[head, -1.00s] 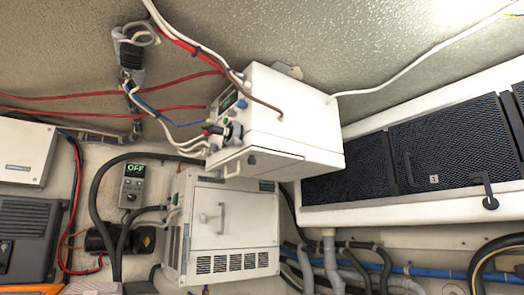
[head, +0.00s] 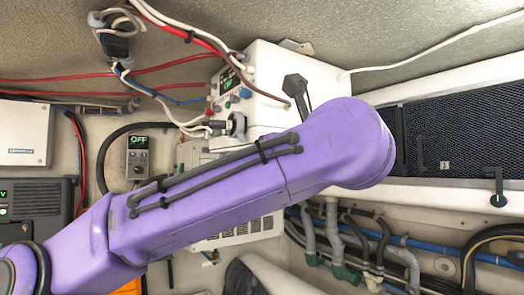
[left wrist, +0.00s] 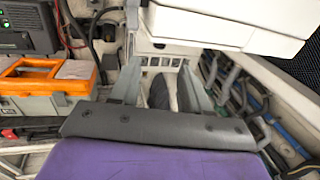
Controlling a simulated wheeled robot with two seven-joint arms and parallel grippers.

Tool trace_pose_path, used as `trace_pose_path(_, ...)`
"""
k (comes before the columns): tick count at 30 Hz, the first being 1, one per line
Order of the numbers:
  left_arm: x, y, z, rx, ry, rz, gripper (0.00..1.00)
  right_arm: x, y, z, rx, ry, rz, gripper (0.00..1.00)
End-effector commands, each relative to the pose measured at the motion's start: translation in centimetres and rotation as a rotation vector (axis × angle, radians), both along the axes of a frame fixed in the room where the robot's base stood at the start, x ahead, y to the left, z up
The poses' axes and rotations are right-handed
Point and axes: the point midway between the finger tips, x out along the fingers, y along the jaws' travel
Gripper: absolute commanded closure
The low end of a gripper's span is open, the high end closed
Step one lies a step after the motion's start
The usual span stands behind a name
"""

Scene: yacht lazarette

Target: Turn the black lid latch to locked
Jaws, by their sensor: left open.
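The black lid latch (head: 498,188) is at the right of the head view, at the lower edge of the dark mesh panel (head: 455,135). Its lever points upward from a round base. My left arm crosses the head view from lower left to centre, far left of the latch. My left gripper (left wrist: 158,68) shows in the left wrist view with its two grey fingers spread and nothing held. In the head view the arm hides most of it; a dark grey piece above the arm may be part of it. The latch cannot be made out in the wrist view. My right gripper is out of view.
A white box (head: 262,108) with cables stands behind my arm; it overhangs the wrist view (left wrist: 230,20). A vented white unit (head: 240,236) is mostly covered. Hoses and pipes (head: 335,235) run below the mesh panel. An orange-topped toolbox (left wrist: 35,75) is at left.

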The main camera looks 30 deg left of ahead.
Motion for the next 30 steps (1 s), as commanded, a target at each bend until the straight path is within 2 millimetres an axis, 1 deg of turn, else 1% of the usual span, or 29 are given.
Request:
trace_pose_path(1,0.8,1.1,0.5,-0.001,0.005,0.001,0.54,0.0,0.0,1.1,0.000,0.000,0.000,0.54)
trace_pose_path(3,1.8,2.4,0.5,-0.002,0.004,0.001,0.54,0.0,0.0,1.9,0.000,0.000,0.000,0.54)
trace_pose_path(6,3.0,3.9,0.4,0.000,0.005,0.001,0.54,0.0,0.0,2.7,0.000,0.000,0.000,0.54)
trace_pose_path(9,3.9,5.1,0.3,0.002,0.004,0.001,0.54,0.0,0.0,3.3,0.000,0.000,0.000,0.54)
trace_pose_path(13,4.4,5.7,0.2,0.005,0.002,0.000,0.54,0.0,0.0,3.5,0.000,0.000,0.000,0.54)
trace_pose_path(20,4.5,5.8,0.0,0.006,0.002,0.000,0.54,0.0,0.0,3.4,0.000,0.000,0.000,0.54)
trace_pose_path(23,4.5,5.8,0.0,0.006,0.002,0.000,0.83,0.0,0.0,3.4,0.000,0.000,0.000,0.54)
trace_pose_path(24,4.5,5.8,0.0,0.006,0.002,0.000,0.96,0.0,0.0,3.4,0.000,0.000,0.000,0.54)
trace_pose_path(25,4.5,5.8,0.0,0.006,0.002,0.000,1.00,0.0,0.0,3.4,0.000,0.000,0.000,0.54)
trace_pose_path(30,4.5,5.8,0.0,0.006,0.002,0.002,1.00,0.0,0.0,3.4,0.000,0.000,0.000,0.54)
